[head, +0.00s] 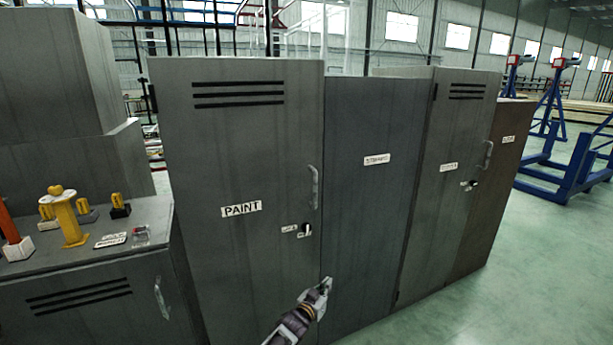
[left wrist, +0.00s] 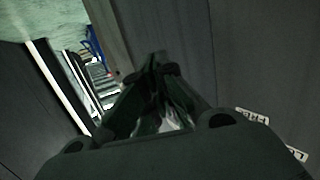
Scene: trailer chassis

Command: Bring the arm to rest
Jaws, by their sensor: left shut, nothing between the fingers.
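My left gripper (head: 325,285) comes up from the bottom middle of the head view, in front of the cabinets. Its fingers are together and hold nothing. It is near the lower right edge of the grey cabinet labelled PAINT (head: 240,130), beside the darker cabinet (head: 375,190); I cannot tell whether it touches either. In the left wrist view the closed fingers (left wrist: 155,65) point along a grey cabinet face, with small labels at lower right. The right gripper is not in view.
A low cabinet (head: 100,300) at left carries yellow and orange items. Another grey cabinet (head: 450,180) and a brown one (head: 495,190) stand at right. Blue stands (head: 560,170) stand beyond. Green floor (head: 530,280) is clear at lower right.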

